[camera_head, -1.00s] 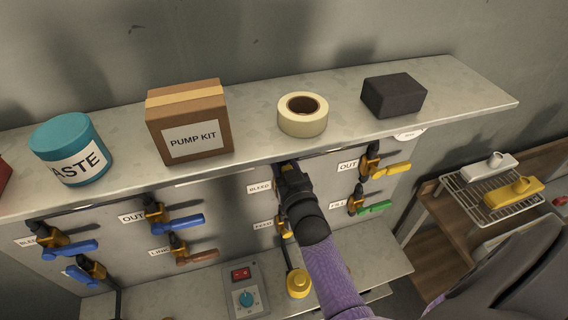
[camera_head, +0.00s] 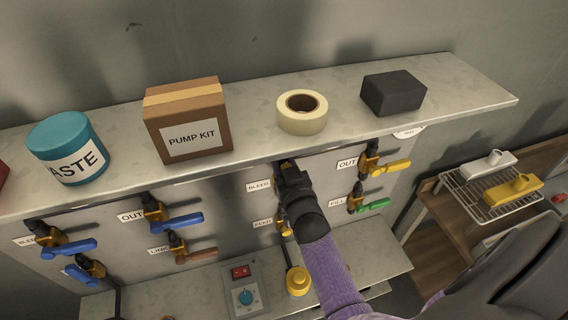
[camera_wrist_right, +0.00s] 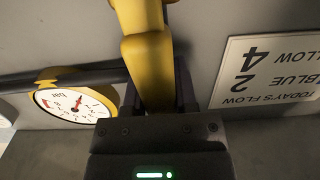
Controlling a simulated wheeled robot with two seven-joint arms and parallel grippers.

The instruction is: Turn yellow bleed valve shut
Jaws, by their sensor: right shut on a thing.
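The yellow bleed valve's handle (camera_wrist_right: 147,70) stands upright in the right wrist view, between the fingers of my right gripper (camera_wrist_right: 158,95). The gripper is shut on it. In the head view my right gripper (camera_head: 289,174) is at the panel, just right of the BLEED label (camera_head: 258,186) and below the shelf edge. It hides nearly all of that valve, so the handle's angle cannot be told there. My left gripper is not in view.
Just above is the shelf (camera_head: 255,130) with a tape roll (camera_head: 302,122), a PUMP KIT box (camera_head: 188,120), a teal tub and a dark block. Close by are the OUT valve's yellow handle (camera_head: 390,167), a green handle (camera_head: 373,205) and a gauge (camera_wrist_right: 75,104).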

